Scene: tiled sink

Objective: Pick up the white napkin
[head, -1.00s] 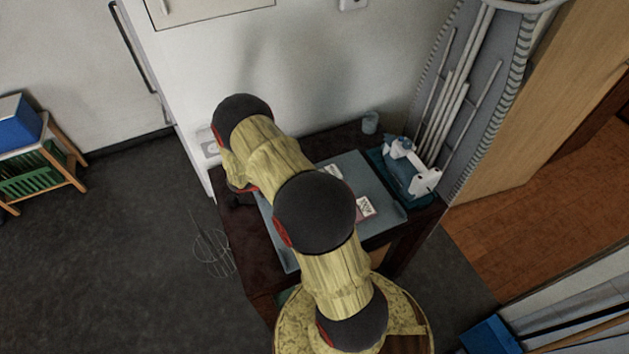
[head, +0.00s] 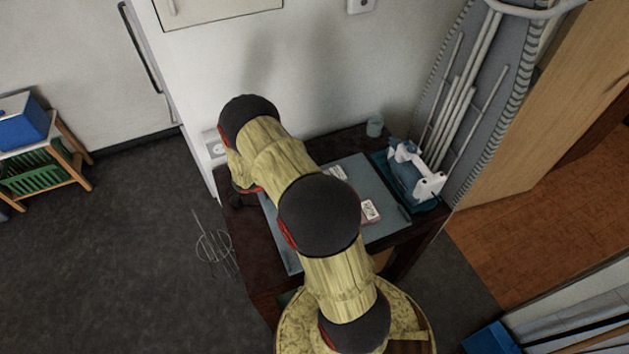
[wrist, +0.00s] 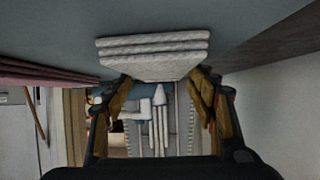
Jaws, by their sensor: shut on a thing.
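The white napkin (wrist: 152,52) shows in the wrist view as a thick folded stack of white layers. It is between the two fingertips of my gripper (wrist: 160,86), which is shut on its near part. The blue-grey mat surface (wrist: 230,20) lies beyond it; I cannot tell whether the napkin touches it.
A pinkish-red stack (wrist: 45,75) lies left in the wrist view. A wall stands behind.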

